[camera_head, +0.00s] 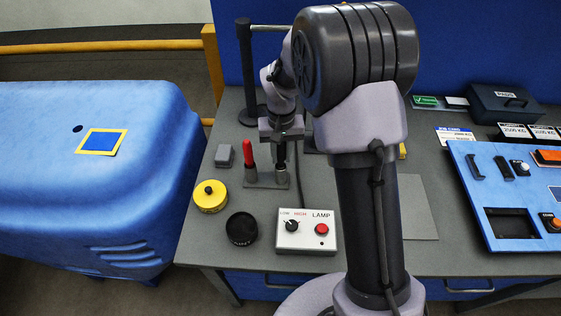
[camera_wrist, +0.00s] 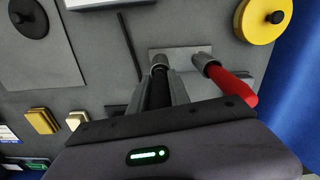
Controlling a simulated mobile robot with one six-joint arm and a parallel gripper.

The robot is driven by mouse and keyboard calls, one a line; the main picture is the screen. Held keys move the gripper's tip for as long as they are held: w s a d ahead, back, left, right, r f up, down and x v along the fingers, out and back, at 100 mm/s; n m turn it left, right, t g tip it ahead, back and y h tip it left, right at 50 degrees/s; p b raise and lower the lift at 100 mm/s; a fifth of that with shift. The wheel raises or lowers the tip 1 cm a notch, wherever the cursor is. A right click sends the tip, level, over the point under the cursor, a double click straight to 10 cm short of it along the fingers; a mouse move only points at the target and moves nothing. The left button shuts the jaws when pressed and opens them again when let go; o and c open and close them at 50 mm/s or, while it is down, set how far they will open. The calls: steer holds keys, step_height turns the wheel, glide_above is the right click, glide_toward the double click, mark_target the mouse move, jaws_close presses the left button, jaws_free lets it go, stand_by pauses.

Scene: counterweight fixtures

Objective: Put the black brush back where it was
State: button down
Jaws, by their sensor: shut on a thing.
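My gripper (camera_head: 281,138) is shut on the black brush (camera_head: 281,163), seen upright below the jaws in the head view. In the wrist view the jaws (camera_wrist: 159,95) close around its black handle (camera_wrist: 160,88). Its grey ferrule (camera_wrist: 159,61) is at the grey holder plate (camera_wrist: 175,53), beside the red brush (camera_wrist: 232,82). The plate (camera_head: 262,184) also shows in the head view, with the red brush (camera_head: 247,155) standing at its left part. I cannot tell whether the black brush is seated in the plate or just above it.
A yellow tin (camera_head: 210,196), a black round container (camera_head: 241,229) and the lamp box (camera_head: 306,232) stand in front of the plate. A grey block (camera_head: 224,155) is to its left. A black post (camera_head: 247,75) rises behind. A blue panel (camera_head: 485,220) lies at right.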

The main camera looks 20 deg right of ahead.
step_height(320, 180, down, 2)
steer(key=shift+w+f, duration=0.1)
steer(key=shift+f, duration=0.15)
steer(key=c, duration=1.2)
jaws_free()
